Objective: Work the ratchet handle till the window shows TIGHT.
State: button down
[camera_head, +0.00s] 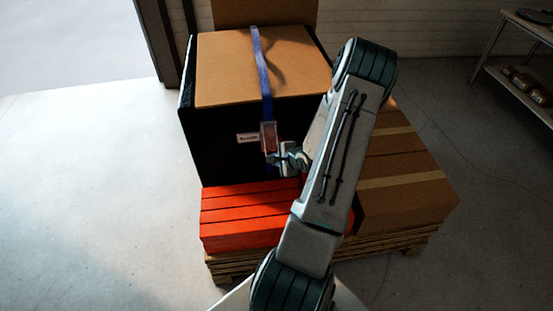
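A blue strap (262,62) runs over the tan top of a large dark-sided box and down its front. A grey ratchet buckle (268,134) with a reddish-brown middle sits on the strap at the front face. I cannot make out its handle's angle or any window reading. My gripper (274,158) is at the lower end of the buckle, reaching in from the right. Whether it touches or grips the handle is not clear.
The large box (225,150) stands on a wooden pallet (232,266) behind orange slatted crates (240,220). Taped brown cartons (405,190) are on the right, behind my arm. A shelf (510,80) stands far right. Floor at left is clear.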

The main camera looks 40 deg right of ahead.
jog(key=c, duration=1.3)
grip_release()
jog(key=shift+w+d+r, duration=0.2)
jog(key=shift+w, duration=0.05)
jog(key=shift+f, duration=0.1)
jog(key=p+v, duration=0.1)
jog(key=v, duration=1.3)
